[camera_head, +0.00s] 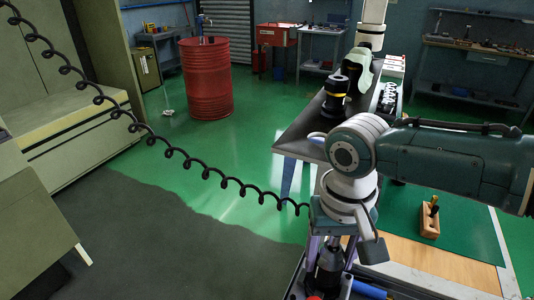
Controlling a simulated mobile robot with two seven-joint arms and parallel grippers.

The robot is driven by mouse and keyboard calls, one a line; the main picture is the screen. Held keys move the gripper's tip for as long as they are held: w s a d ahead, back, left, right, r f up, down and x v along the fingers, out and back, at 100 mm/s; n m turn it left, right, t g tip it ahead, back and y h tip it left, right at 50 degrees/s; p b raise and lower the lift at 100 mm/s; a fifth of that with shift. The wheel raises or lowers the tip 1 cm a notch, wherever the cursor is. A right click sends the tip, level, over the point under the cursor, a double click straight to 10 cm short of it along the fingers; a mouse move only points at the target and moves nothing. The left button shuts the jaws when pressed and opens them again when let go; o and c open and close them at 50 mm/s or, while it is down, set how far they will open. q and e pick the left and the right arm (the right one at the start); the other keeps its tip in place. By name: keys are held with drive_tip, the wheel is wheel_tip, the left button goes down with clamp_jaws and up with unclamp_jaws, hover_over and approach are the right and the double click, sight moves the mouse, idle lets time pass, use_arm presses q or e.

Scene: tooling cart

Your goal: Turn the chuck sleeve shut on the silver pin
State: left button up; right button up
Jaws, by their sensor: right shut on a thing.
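My right gripper (331,252) points down at the bottom centre, its arm coming in from the right. Its fingers are shut on the dark chuck sleeve (328,260), one on each side. The sleeve stands upright and is partly covered by the fingers and wrist. I cannot make out the silver pin; the gripper hides that area. My left gripper is not in view.
A wooden block (429,224) holding a black and yellow piece stands on the green mat (466,232) at right. A red drum (206,80) stands farther back. Open green floor lies left.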

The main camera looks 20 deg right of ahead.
drive_tip(key=shift+m+p, duration=0.55)
drive_tip(key=shift+m, duration=0.55)
drive_tip(key=o, duration=1.4)
drive_tip(key=shift+c, duration=0.2)
drive_tip(key=shift+r+p, duration=0.3)
drive_tip(key=shift+r, duration=0.2)
wheel_tip(320, 180, up, 9)
drive_tip(key=shift+p, duration=0.85)
